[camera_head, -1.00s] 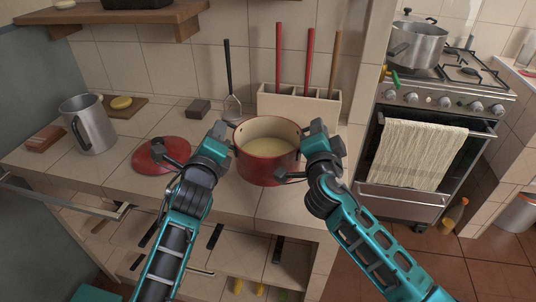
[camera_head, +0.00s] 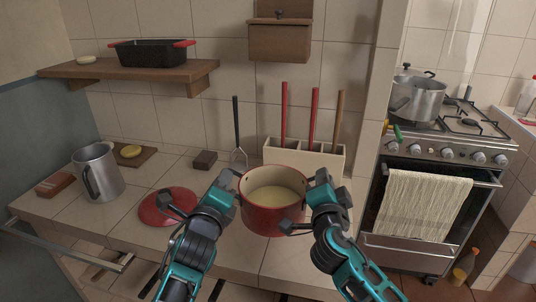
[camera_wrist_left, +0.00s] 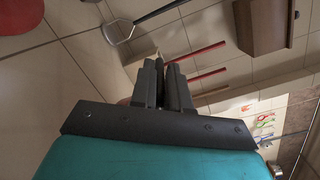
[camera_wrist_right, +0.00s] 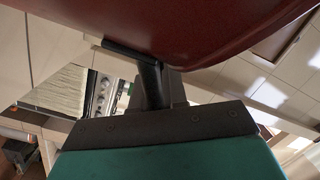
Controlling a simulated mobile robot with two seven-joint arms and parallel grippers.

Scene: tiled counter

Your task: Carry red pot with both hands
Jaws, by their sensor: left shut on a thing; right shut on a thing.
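The red pot (camera_head: 273,220) stands upright at the counter's front, with pale yellow contents inside. In the head view my left gripper (camera_head: 232,184) is at its left side and my right gripper (camera_head: 312,184) at its right side, both near the rim. In the left wrist view the closed fingers (camera_wrist_left: 165,85) show, with little of the pot visible. In the right wrist view the pot's red wall (camera_wrist_right: 190,25) fills the top, next to the fingers (camera_wrist_right: 152,80). Whether its base touches the counter is hard to tell.
A red lid (camera_head: 166,207) lies left of the pot. A metal pitcher (camera_head: 97,173) stands at far left. A utensil holder (camera_head: 304,156) is behind the pot. A stove (camera_head: 440,150) with a steel pot (camera_head: 418,100) stands right, beyond a tiled wall edge.

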